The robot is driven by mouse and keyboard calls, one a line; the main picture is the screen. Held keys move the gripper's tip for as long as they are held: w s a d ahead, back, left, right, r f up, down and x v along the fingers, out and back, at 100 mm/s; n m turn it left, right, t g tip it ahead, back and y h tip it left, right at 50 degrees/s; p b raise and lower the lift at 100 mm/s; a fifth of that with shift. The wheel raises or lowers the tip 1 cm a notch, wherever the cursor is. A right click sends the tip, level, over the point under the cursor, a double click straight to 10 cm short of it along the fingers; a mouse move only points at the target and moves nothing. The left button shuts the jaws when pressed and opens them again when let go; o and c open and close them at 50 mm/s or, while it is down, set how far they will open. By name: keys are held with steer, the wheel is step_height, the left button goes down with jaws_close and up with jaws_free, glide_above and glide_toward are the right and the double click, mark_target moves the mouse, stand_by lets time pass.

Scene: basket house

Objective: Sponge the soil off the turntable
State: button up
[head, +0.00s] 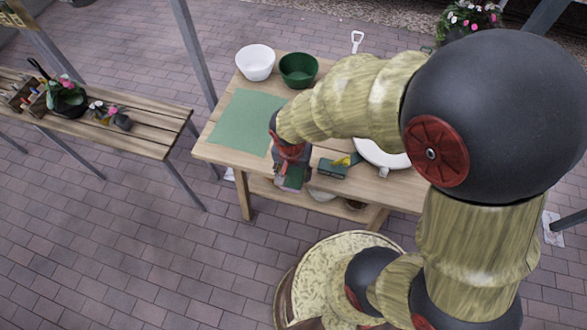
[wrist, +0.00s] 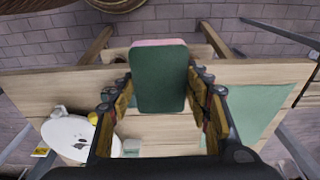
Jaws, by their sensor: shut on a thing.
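My gripper (head: 290,158) is shut on a green sponge (wrist: 159,78) with a pinkish edge. The sponge also shows in the head view (head: 293,183), held near the table's front edge. In the wrist view it stands between the two fingers. The round white turntable (wrist: 72,134) lies at the lower left of the wrist view, apart from the sponge, with small dark marks on it. In the head view the turntable (head: 385,161) is to the right of my gripper and partly hidden by my arm.
A green object with a yellow part (head: 336,167) lies between gripper and turntable. A green mat (head: 242,121) covers the wooden table's left side. A white bowl (head: 255,65) and a green bowl (head: 298,70) stand at the back. A bench (head: 150,140) with flowers is at left.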

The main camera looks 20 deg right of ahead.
steer(key=shift+o, duration=0.5)
steer(key=c, duration=0.4)
